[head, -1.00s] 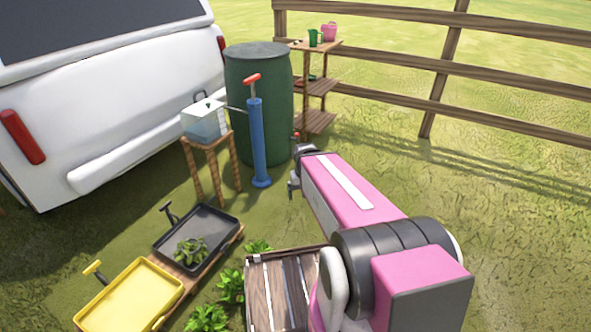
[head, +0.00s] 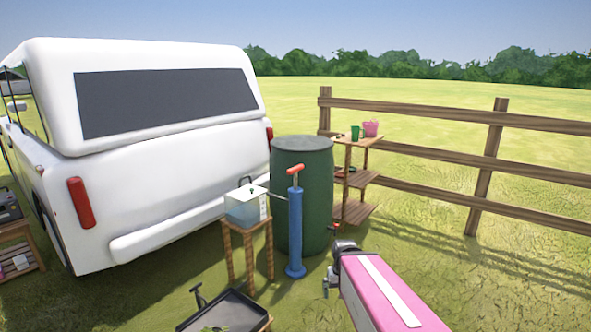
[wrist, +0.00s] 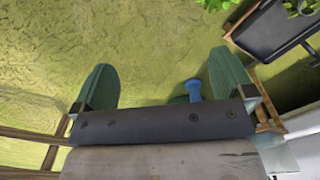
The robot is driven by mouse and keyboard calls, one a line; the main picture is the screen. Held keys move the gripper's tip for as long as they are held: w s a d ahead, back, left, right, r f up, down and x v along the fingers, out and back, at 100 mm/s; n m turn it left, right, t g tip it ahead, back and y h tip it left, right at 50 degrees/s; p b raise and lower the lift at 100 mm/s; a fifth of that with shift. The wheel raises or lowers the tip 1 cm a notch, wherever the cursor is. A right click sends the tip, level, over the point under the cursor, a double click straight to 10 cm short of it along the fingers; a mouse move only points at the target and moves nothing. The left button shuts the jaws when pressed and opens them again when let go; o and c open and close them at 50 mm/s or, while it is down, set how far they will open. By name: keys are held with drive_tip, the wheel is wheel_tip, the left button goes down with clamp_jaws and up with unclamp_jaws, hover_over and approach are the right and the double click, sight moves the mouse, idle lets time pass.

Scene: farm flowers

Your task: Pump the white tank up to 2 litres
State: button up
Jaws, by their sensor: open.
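The white tank (head: 246,208) is a see-through box with a white lid and bluish water inside, standing on a wooden stool (head: 248,262). Its water mark is too small to read. To its right stands an upright blue pump (head: 296,232) with a red T-shaped handle (head: 295,169) low over its top. A thin tube runs between pump and tank. My gripper (head: 328,284) is low, right of the pump's foot and apart from it. In the wrist view, my gripper's (wrist: 163,75) green fingers are spread with nothing held; part of the pump (wrist: 193,90) shows beyond them.
A dark green barrel (head: 305,165) stands right behind the pump. A shelf (head: 355,180) with a green mug (head: 355,131) and pink pot (head: 371,128) is behind it. A white van (head: 150,150) fills the left. A dark tray (head: 228,315) lies in front. Grass on the right is open.

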drive_tip(key=c, duration=0.4)
drive_tip(key=shift+w, duration=0.4)
drive_tip(key=c, duration=0.5)
drive_tip(key=shift+n, duration=0.3)
drive_tip(key=w, duration=0.4)
drive_tip(key=shift+w+a, duration=0.2)
drive_tip(key=shift+w, duration=0.15)
clamp_jaws()
drive_tip(key=w+a+r+n, duration=0.1)
drive_tip(key=w+r, duration=0.2)
drive_tip(key=w, duration=0.9)
drive_tip(key=w+a+r+n+t+y, duration=0.15)
drive_tip(key=w+r, duration=0.25)
drive_tip(key=w, duration=0.7)
drive_tip(key=w+a+r+n, duration=0.1)
drive_tip(key=w+r+n, duration=0.15)
drive_tip(key=w, duration=0.95)
drive_tip(key=w+a+r+n, duration=0.2)
drive_tip(key=w+a+r, duration=0.1)
drive_tip(key=w+r, duration=1)
drive_tip(key=w+a+r+n+y, duration=0.1)
drive_tip(key=w+a+r+n, duration=0.1)
drive_tip(key=w+r, duration=1.1)
drive_tip(key=w+a, duration=0.1)
drive_tip(key=w, duration=0.5)
drive_tip(key=shift+w+a+n+t, duration=0.15)
drive_tip(key=shift+w+n+t, duration=0.15)
drive_tip(key=shift+w+t, duration=0.05)
